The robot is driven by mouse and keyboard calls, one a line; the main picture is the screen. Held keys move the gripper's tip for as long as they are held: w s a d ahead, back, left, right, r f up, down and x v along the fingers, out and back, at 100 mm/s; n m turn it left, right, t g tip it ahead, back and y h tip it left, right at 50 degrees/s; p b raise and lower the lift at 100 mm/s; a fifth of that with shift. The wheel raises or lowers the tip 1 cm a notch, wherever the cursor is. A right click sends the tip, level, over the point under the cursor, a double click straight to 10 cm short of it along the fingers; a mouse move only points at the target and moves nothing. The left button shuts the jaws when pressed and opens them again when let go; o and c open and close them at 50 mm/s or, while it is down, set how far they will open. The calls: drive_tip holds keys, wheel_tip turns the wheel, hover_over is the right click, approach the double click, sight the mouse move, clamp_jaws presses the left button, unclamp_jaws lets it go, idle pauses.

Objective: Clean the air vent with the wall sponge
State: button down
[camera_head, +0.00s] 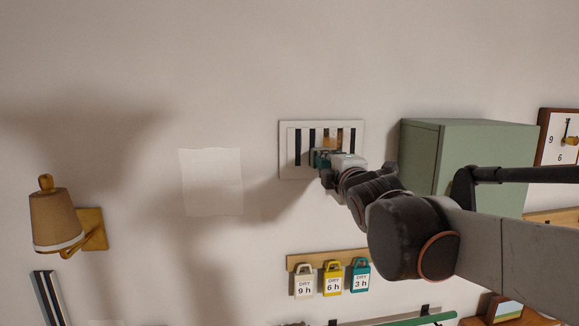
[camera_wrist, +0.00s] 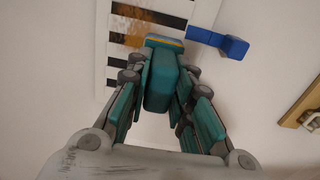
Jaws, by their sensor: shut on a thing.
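The air vent (camera_head: 284,155) is a white framed panel with dark slots on the wall. An orange-brown stain (camera_head: 332,141) marks its upper right part; the stain also shows in the wrist view (camera_wrist: 134,27). My gripper (camera_head: 325,160) is in front of the vent's lower right part. In the wrist view its teal fingers (camera_wrist: 158,78) are shut around a teal block with a yellow band at its far end, apparently the sponge (camera_wrist: 165,43). The sponge end is just below and right of the stain. I cannot tell whether it touches the vent.
A blue angled piece (camera_wrist: 218,42) projects beside the vent. A green cabinet (camera_head: 470,160) stands right of the vent. Hanging tags (camera_head: 332,278) are below, a wall lamp (camera_head: 57,220) is left. Bare wall lies above.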

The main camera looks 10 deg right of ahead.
wheel_tip(320, 180, up, 7)
drive_tip(key=p, duration=0.3)
drive_tip(key=shift+p, duration=0.4)
drive_tip(key=shift+d+f, duration=0.15)
drive_tip(key=shift+d, duration=0.05)
